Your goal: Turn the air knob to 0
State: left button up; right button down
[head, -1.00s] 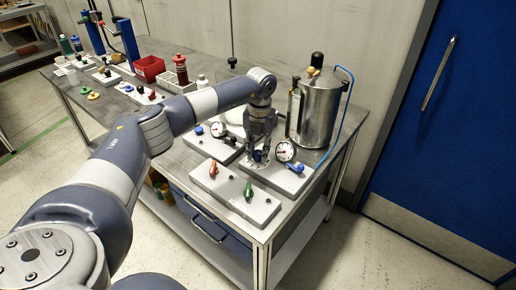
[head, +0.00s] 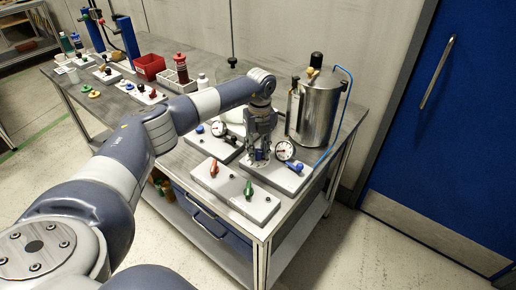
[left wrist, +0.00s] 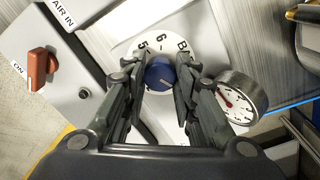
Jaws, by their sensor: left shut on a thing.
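My left gripper (left wrist: 158,85) is shut on the knob, with one finger on each side. In the head view my left gripper (head: 259,152) points down at the dial and mostly hides the knob. A white pressure gauge (left wrist: 238,97) with a red needle stands just right of the fingers; it also shows in the head view (head: 285,150). My right gripper is not in view.
A red lever (head: 214,167) and a green lever (head: 248,188) are on the plate in front. A blue valve handle (head: 295,167) is right of the gauge. A steel tank (head: 316,112) with a blue hose stands behind. The floor at right is clear.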

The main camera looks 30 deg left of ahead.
aim_at(259, 151)
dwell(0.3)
pick_arm(q)
jog(key=o, duration=1.1)
notch_tip(259, 151, up, 12)
jog(key=shift+w+d+r, duration=0.1)
jog(key=shift+w, duration=0.05)
